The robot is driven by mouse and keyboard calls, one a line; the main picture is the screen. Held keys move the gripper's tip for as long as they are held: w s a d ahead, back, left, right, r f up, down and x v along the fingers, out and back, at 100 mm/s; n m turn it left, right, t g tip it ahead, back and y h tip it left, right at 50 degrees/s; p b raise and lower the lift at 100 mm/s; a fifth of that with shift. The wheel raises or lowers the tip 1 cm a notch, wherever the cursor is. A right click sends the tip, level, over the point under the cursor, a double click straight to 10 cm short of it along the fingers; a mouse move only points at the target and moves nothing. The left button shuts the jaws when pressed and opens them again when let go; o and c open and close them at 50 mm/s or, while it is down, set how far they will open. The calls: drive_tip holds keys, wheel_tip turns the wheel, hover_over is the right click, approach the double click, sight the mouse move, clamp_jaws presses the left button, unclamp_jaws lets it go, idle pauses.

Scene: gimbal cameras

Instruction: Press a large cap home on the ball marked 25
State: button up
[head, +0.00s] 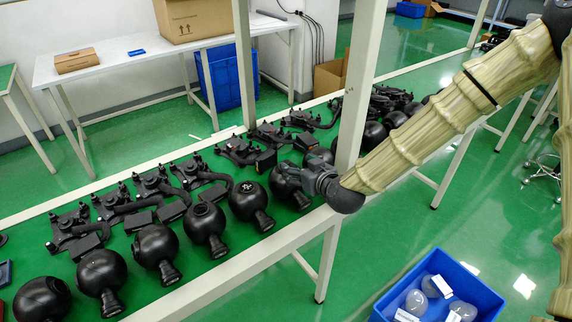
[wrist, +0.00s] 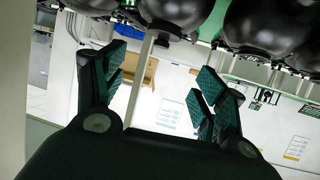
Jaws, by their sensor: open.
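Several black balls with short necks lie in a row along the front of the green bench. One ball (head: 206,219) shows a round fitting on top, and another ball (head: 247,197) has a pale mark; I cannot read a 25 on any. My gripper (head: 308,176) is at the bench's front edge beside the upright post, over or near a ball (head: 286,180) that it partly covers. In the wrist view my gripper (wrist: 160,85) is open with nothing between its pads, and balls (wrist: 265,24) show beyond it at the top. I cannot identify a large cap.
Black bracket assemblies (head: 153,185) line the bench behind the balls. A pale post (head: 357,85) rises close to my gripper. A blue crate (head: 385,311) with clear, labelled domes (head: 416,302) stands at lower right. A white table (head: 110,62) with boxes is behind.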

sight(287, 162)
drive_tip(key=shift+f+p+x, duration=0.2)
drive_tip(key=shift+p+x, duration=0.4)
drive_tip(key=shift+x, duration=1.05)
drive_tip(key=shift+f+p+x, duration=0.2)
drive_tip(key=shift+p+x, duration=0.35)
drive_tip(key=shift+x, duration=1.15)
drive_tip(key=shift+p+x, duration=0.3)
drive_tip(key=shift+x, duration=0.7)
drive_tip(key=shift+d, duration=0.1)
drive_tip(key=shift+c, duration=0.5)
drive_tip(key=c, duration=0.7)
drive_tip(key=shift+o, duration=0.2)
